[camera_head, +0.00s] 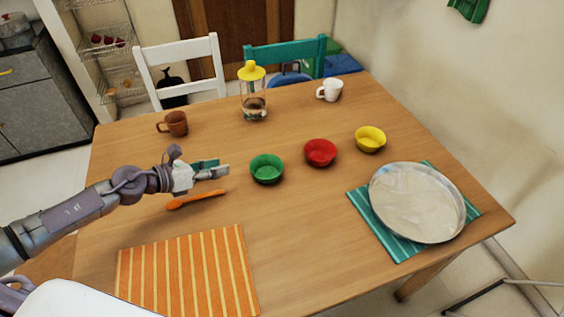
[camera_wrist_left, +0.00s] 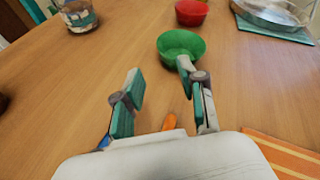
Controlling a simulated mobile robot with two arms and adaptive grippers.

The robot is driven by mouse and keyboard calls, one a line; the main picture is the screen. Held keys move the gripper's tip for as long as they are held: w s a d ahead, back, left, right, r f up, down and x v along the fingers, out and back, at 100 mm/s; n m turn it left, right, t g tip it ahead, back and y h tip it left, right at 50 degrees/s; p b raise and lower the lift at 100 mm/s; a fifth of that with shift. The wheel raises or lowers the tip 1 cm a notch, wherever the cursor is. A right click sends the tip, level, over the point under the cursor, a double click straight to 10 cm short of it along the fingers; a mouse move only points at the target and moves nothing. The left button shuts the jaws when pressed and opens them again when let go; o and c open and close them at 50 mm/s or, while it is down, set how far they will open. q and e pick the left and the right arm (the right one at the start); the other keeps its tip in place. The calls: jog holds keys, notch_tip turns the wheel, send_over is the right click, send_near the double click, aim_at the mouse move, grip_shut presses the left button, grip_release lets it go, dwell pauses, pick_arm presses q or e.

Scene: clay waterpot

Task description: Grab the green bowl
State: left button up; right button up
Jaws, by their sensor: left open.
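The green bowl (camera_head: 267,169) stands upright on the wooden table, left of the red bowl. It also shows in the left wrist view (camera_wrist_left: 180,46), just beyond the fingertips and nearer the right-hand finger. My left gripper (camera_head: 222,169) is open and empty, left of the green bowl and pointing toward it. In the left wrist view its two fingers (camera_wrist_left: 160,75) are spread apart with bare table between them. The right-hand finger overlaps the bowl's near edge in that view; I cannot tell whether it touches. My right gripper is not in view.
A red bowl (camera_head: 320,153) and a yellow bowl (camera_head: 370,139) stand to the right. An orange utensil (camera_head: 196,199) lies beneath my left gripper. A bottle (camera_head: 253,97), brown mug (camera_head: 173,124) and white mug (camera_head: 330,90) stand farther back. A round metal tray (camera_head: 417,203) is at right.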

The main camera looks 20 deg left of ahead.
pick_arm(q)
jog(key=p, duration=0.2)
send_near(262, 158)
jog(key=x, duration=0.3)
jog(key=shift+w+d, duration=0.2)
jog(key=x, duration=0.4)
jog(key=shift+w+d+f, duration=0.15)
jog(key=shift+w+f, duration=0.05)
jog(key=shift+f, duration=0.05)
jog(key=shift+s, duration=0.1)
jog(key=shift+c, duration=0.2)
grip_shut()
